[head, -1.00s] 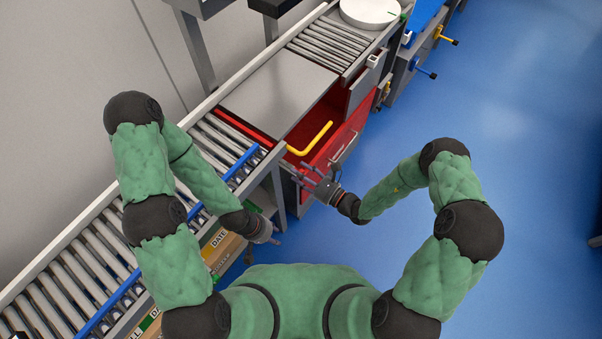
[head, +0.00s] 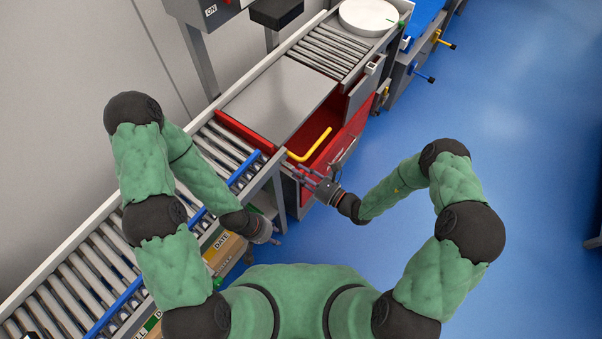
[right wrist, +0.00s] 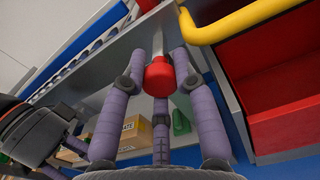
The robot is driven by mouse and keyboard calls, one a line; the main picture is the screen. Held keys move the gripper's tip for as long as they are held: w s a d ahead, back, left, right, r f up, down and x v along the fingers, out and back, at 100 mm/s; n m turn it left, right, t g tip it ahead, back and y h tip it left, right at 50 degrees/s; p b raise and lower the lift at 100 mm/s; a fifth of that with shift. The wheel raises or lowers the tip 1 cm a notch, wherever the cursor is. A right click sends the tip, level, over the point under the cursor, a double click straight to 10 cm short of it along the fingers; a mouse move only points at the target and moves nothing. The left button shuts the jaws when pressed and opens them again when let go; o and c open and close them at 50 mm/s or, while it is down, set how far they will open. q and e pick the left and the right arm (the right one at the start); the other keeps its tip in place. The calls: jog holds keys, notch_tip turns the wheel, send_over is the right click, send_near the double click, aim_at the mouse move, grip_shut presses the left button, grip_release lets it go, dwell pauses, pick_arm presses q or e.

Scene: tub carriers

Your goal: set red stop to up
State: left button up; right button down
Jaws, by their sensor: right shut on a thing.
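The red stop shows in the right wrist view as a red knob (right wrist: 159,76) on a short grey rod, which runs from the knob towards the metal frame at the top of the picture. My right gripper (right wrist: 160,85) has its purple fingers around the knob and is shut on it. In the head view my right gripper (head: 312,177) is at the front corner of the conveyor frame, below the yellow handle, and the knob cannot be made out there. My left gripper (head: 273,236) hangs lower, beside the conveyor's front side; its fingers are too small to read.
A yellow handle (head: 311,148) stands over a red open bin (head: 345,128) close to my right gripper. The roller conveyor (head: 85,275) with blue rails runs along the left. Cardboard boxes (head: 226,250) sit below it. The blue floor (head: 520,200) at right is clear.

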notch_tip(320, 180, up, 2)
jog(key=shift+p, duration=0.5)
jog(key=shift+w, duration=0.1)
jog(key=c, duration=1)
grip_release()
jog(key=shift+o, duration=0.2)
jog(key=shift+f, duration=0.1)
jog(key=v, duration=1.2)
